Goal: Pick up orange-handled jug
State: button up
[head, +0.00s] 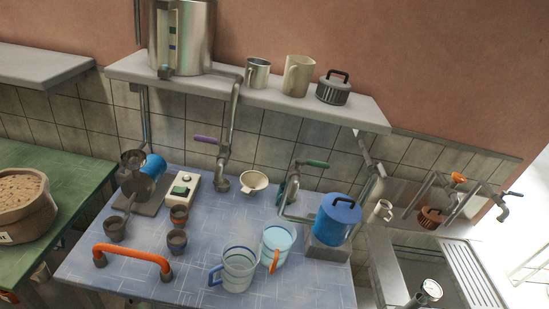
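The orange-handled jug (279,241) is a clear, pale blue-tinted jug standing upright on the blue tiled table (205,284). Its orange handle faces the front, toward the lower left. A second clear jug (239,270) with blue bands and a blue handle stands close by at its front left. My gripper does not show in the head view.
A blue lidded pot (338,219) stands right of the jugs, beside a pipe with a green-handled tap (311,163). An orange rail (132,256) and small dark cups (177,241) are at left. A shelf (215,88) hangs above; a sink (425,262) is at right.

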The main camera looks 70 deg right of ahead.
aim_at(279, 236)
jog(key=z, duration=0.1)
jog(key=k, duration=0.95)
jog(key=z, duration=0.4)
jog(key=i, duration=1.05)
